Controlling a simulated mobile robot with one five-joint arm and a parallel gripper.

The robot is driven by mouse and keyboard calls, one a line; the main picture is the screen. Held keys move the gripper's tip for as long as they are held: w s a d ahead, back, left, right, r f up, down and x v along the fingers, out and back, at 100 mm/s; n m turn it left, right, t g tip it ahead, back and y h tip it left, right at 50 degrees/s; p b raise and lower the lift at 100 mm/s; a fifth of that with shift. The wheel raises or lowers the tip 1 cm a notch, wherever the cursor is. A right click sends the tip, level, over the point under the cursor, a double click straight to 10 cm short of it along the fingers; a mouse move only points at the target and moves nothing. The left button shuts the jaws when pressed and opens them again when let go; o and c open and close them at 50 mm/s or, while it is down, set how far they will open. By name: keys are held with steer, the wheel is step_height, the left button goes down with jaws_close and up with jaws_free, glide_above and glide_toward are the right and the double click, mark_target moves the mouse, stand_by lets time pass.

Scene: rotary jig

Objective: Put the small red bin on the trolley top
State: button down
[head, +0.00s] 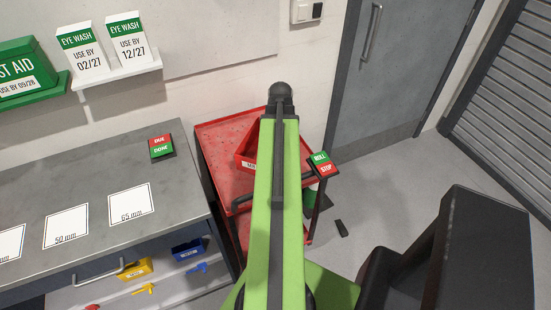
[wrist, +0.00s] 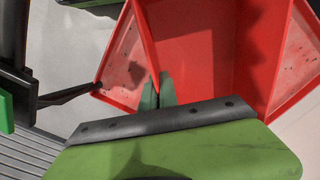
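The small red bin (head: 246,151) shows at the trolley top, partly hidden behind my green arm. A white label is on its front. The red trolley (head: 222,134) stands right of the bench, its worn top partly covered by my arm. In the wrist view the bin (wrist: 200,45) fills the upper middle, and the trolley top (wrist: 122,65) shows on both sides of it. My gripper (wrist: 158,80) has its green fingers close on either side of the bin's left wall, pinching it. I cannot tell whether the bin's base touches the trolley top. The head view hides my fingers.
A ROLL/STOP sign (head: 322,163) is at the trolley's right side. The grey bench (head: 90,195) is close on the left, with a DUE/DONE sign (head: 161,147) and marked white squares. Below are a yellow bin (head: 134,269) and a blue bin (head: 188,249).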

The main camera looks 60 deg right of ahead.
step_height(320, 180, down, 8)
steer(key=b, duration=0.5)
steer(key=shift+r+b, duration=0.25)
steer(key=shift+b, duration=0.15)
steer(key=shift+r, duration=0.25)
steer(key=shift+f, duration=0.2)
steer(key=c, duration=1.6)
jaws_free()
steer(key=shift+c, duration=0.2)
steer(key=shift+r, duration=0.1)
step_height(320, 180, up, 12)
steer(key=p, duration=1.2)
steer(key=shift+r+p, duration=0.25)
steer(key=shift+p, duration=0.15)
steer(key=shift+f, duration=0.15)
